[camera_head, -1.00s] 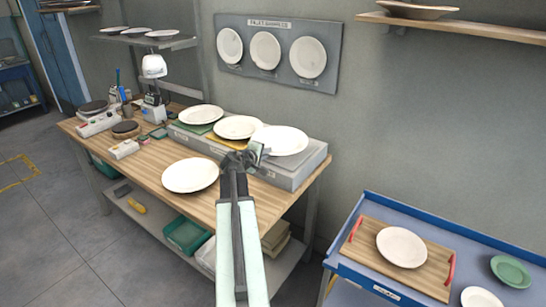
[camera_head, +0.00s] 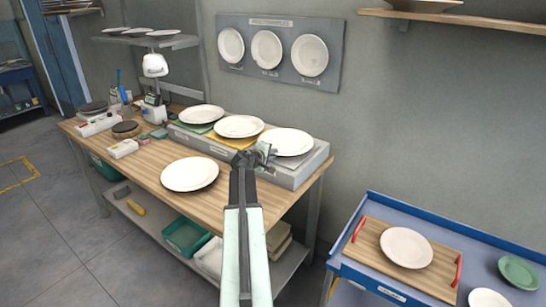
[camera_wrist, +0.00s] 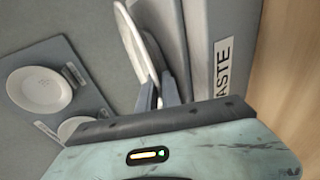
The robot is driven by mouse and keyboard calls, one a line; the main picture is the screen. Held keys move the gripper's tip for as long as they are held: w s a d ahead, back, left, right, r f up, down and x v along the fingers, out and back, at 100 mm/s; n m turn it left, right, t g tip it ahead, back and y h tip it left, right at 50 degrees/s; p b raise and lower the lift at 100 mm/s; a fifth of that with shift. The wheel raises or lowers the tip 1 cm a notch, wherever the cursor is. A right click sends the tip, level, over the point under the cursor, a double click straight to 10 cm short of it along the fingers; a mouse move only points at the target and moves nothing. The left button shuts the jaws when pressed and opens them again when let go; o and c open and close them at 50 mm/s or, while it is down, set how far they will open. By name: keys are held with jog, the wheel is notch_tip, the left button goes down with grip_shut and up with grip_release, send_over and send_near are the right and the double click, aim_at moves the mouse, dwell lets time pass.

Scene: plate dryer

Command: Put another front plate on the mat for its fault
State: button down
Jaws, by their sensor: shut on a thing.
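My gripper (camera_head: 262,154) is shut on the near left rim of a white plate (camera_head: 290,142) at the right end of the grey riser. In the wrist view the plate (camera_wrist: 132,45) shows edge-on, its rim between my fingers. It is over or on the grey mat (camera_head: 315,155); I cannot tell whether it touches. One white plate (camera_head: 201,114) sits on the green mat (camera_head: 187,127) and another (camera_head: 239,127) on the yellow mat (camera_head: 226,142). One more white plate (camera_head: 190,174) lies on the wooden bench top in front of the riser.
The riser front bears a "WASTE" label (camera_wrist: 222,65) in the wrist view. A wall board (camera_head: 280,50) holds three sample plates. Hot plates and a lamp (camera_head: 155,66) stand at the bench's left. A blue table (camera_head: 370,265) at right holds a wooden tray (camera_head: 368,243) with a plate.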

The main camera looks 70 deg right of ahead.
jog(key=shift+f, duration=0.15)
jog(key=c, duration=1.8)
grip_release()
jog(key=shift+r, duration=0.35)
jog(key=p+v, duration=0.4)
jog(key=v, duration=0.8)
jog(key=shift+f, duration=0.2)
